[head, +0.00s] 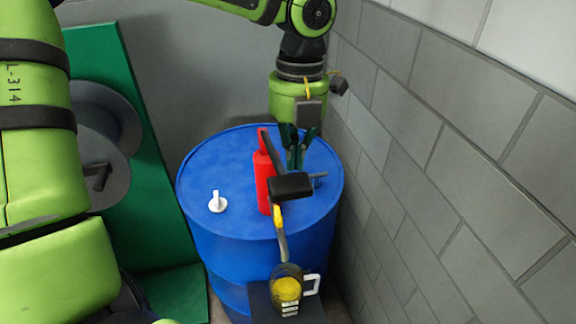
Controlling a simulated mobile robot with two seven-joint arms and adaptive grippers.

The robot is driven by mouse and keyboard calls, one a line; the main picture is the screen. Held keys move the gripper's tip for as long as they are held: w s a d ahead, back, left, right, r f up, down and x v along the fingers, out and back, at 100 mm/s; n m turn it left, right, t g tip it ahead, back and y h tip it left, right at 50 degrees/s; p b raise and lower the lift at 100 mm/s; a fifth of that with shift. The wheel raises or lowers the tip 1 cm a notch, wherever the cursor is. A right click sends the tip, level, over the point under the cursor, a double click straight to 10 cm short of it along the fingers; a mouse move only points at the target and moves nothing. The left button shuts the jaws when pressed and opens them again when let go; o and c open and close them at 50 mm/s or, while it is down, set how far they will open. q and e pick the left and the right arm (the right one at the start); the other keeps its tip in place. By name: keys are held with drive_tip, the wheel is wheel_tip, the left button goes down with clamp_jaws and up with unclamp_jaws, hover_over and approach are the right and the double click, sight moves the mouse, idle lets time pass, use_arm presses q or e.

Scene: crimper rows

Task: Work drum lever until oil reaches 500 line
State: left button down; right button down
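A blue drum (235,170) stands against the wall. A red pump (264,182) rises from its top, with a dark lever (274,153) slanting down toward me to a black grip (291,186). A grey spout (282,242) with a yellow collar leads down to a jug (287,287) holding yellow oil, with a white handle. The oil level against its marks is too small to read. My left gripper (297,163) points down just behind the lever and grip. Its fingertips are partly hidden there, so I cannot tell whether it touches the lever. My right gripper is out of view.
The jug stands on a dark stand (262,300) in front of the drum. A white cap (217,203) sits on the drum top. A grey block wall (430,170) is close on the right. A green panel (150,180) with a grey reel (110,125) stands left.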

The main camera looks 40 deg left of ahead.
use_arm(q)
drive_tip(key=shift+w+a, duration=0.15)
drive_tip(key=shift+w, duration=0.35)
wheel_tip(320, 180, up, 12)
drive_tip(key=w, duration=0.1)
drive_tip(key=shift+a, duration=0.2)
drive_tip(key=shift+w+f, duration=0.1)
idle(1.0)
